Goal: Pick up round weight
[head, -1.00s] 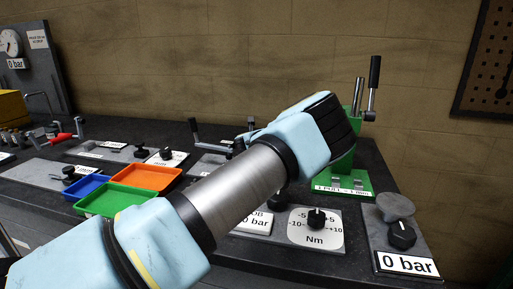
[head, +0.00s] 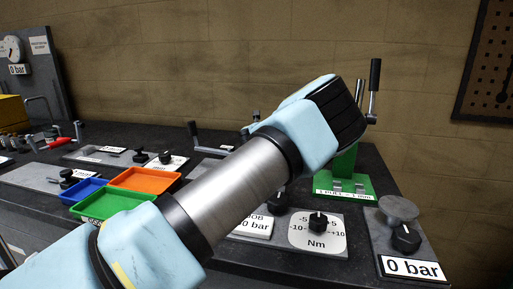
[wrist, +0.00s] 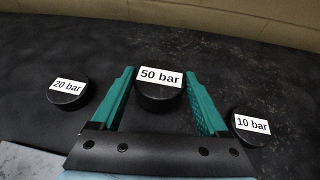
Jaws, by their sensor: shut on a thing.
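The round weight labelled "50 bar" (wrist: 160,97) is a black disc with a white label, seen in the wrist view between the two teal fingers. My gripper (wrist: 160,76) is shut on this weight. It looks larger than the two other weights, but I cannot tell how far it is above the bench. A round weight labelled "20 bar" (wrist: 67,94) sits to the left, outside the fingers. A round weight labelled "10 bar" (wrist: 250,130) sits to the right, close to the right finger. In the head view my arm hides the fingers and the weights.
The dark bench top (wrist: 50,40) is clear beyond the weights. In the head view, a green stand with a lever (head: 345,185) is behind my wrist. A "0 bar" panel with a grey round plate (head: 398,209) is at right. Green (head: 105,205), blue and orange trays are at left.

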